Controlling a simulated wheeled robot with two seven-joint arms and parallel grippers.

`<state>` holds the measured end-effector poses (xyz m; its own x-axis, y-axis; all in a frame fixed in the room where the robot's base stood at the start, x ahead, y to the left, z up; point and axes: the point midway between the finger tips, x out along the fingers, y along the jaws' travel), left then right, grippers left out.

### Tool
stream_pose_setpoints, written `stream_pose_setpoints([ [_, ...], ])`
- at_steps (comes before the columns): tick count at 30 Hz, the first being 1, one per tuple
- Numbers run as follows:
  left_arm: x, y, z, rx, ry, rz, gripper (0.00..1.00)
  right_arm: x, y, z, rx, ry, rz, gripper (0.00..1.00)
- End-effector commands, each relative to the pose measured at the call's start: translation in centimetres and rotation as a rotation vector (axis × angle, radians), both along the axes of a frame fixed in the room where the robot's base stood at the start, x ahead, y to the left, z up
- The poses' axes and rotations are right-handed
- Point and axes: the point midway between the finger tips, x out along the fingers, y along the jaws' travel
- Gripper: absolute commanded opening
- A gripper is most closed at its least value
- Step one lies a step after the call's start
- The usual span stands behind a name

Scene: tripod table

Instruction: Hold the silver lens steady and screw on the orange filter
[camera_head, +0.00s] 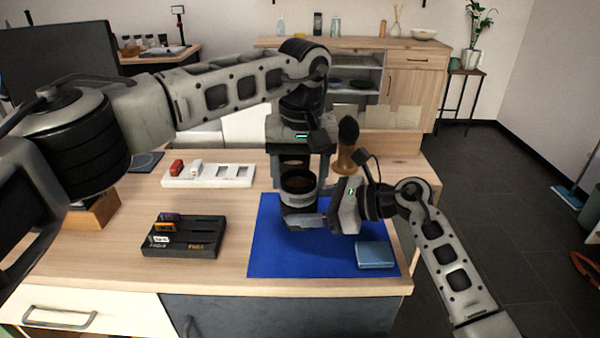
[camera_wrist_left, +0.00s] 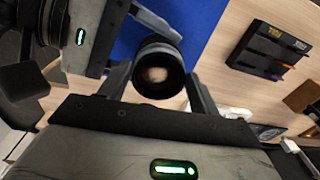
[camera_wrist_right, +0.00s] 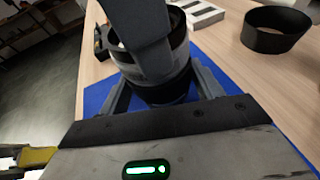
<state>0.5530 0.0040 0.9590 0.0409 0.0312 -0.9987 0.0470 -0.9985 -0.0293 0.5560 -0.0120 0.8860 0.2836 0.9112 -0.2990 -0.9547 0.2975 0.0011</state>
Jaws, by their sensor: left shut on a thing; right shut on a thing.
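The lens (camera_head: 299,220) stands upright over the blue mat; it has grey and dark bands in the right wrist view (camera_wrist_right: 160,72). My right gripper (camera_head: 308,218) is shut on its lower body from the side. My left gripper (camera_head: 297,178) comes down from above and is shut around the dark ring at the lens's top. Brownish tint shows inside this ring, which I take for the orange filter (camera_wrist_left: 155,74); its rim looks dark. The ring sits on or right against the lens; whether the threads are engaged cannot be seen. The left gripper partly hides the lens top.
A blue case (camera_head: 375,254) lies on the mat's right part (camera_head: 270,262). A black slotted tray (camera_head: 185,248) and a white tray (camera_head: 235,176) stand to the left. A wooden-handled brush (camera_head: 347,150) stands behind. A black open ring (camera_wrist_right: 277,28) shows in the right wrist view.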

Motion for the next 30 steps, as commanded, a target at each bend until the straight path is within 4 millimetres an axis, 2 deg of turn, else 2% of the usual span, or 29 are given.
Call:
stream_pose_setpoints([
  [3,-0.14,0.2,-0.4,0.005,0.007,-0.143,0.29,0.01,0.02,0.07,0.001,-0.002,0.002,0.53],
  [6,-0.15,0.24,-0.43,0.005,0.008,-0.211,0.29,-0.01,0.05,0.11,0.002,-0.002,0.002,0.52],
  [14,-0.18,0.2,-0.5,0.004,0.009,-0.224,0.29,-0.01,0.1,0.23,0.004,-0.005,0.003,0.52],
  [21,-0.15,0.35,-0.54,0.004,0.01,-0.451,0.29,-0.02,0.16,0.3,0.006,-0.006,0.004,0.53],
  [30,-0.19,0.29,-0.55,0.003,0.011,-0.486,0.29,-0.05,0.2,0.29,0.006,-0.005,0.005,0.52],
])
